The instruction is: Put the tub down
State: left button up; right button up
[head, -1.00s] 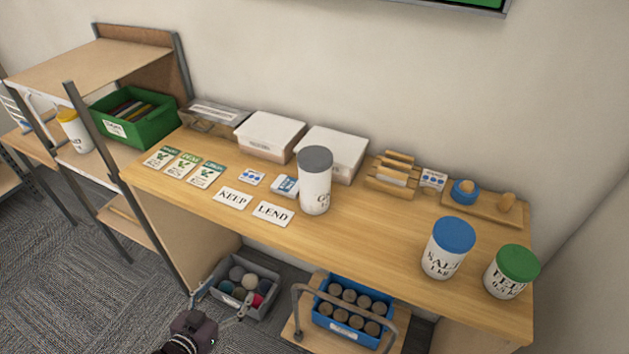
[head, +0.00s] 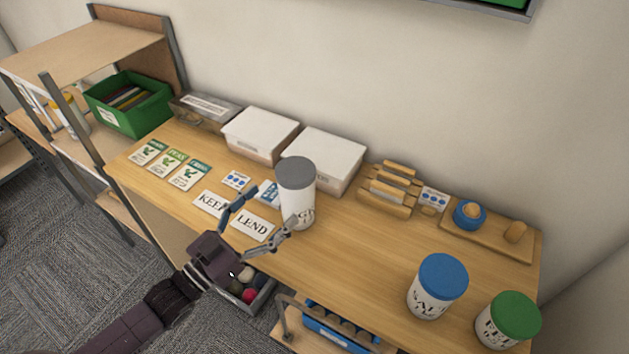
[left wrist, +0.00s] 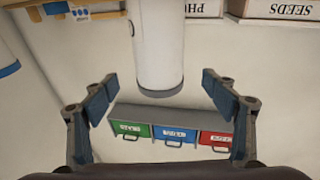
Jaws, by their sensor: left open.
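The white tub with a grey lid (head: 297,190) stands upright on the wooden table (head: 345,245), just right of the LEND card (head: 253,224); its lettering is partly covered. My left gripper (head: 272,205) is open at its near side, fingers spread toward it. In the left wrist view the picture is upside down. The tub (left wrist: 158,45) there lies between and beyond the open fingers (left wrist: 158,84), with clear gaps on both sides. The KEEP card (head: 210,203) lies left of LEND. My right gripper is out of view.
A blue-lidded tub (head: 437,287) and a green-lidded tub (head: 508,320) stand at the table's right. White boxes (head: 325,160) are behind the grey-lidded tub. Wooden racks (head: 389,190) stand to its right. Bare tabletop lies between racks and blue-lidded tub.

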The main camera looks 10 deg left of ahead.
aim_at(283, 193)
pick_arm(q)
jog(key=shift+w+d+r, duration=0.2)
jog(key=shift+w+d, duration=0.1)
jog(key=shift+w, duration=0.1)
jog(key=shift+w+d+r, duration=0.15)
jog(key=shift+w, duration=0.05)
jog(key=shift+p+x, duration=0.55)
jog(key=shift+x, duration=0.3)
jog(key=p+x, duration=0.1)
jog(key=x, duration=0.3)
jog(key=shift+w+p, duration=0.1)
jog(key=shift+p, duration=0.3)
jog(key=shift+w+d, duration=0.2)
jog(key=shift+w, duration=0.05)
jog(key=shift+w+d+f, duration=0.1)
jog(key=shift+f, duration=0.2)
grip_shut()
jog(key=shift+r+h, duration=0.3)
jog(key=shift+r, duration=0.1)
jog(key=shift+w, duration=0.1)
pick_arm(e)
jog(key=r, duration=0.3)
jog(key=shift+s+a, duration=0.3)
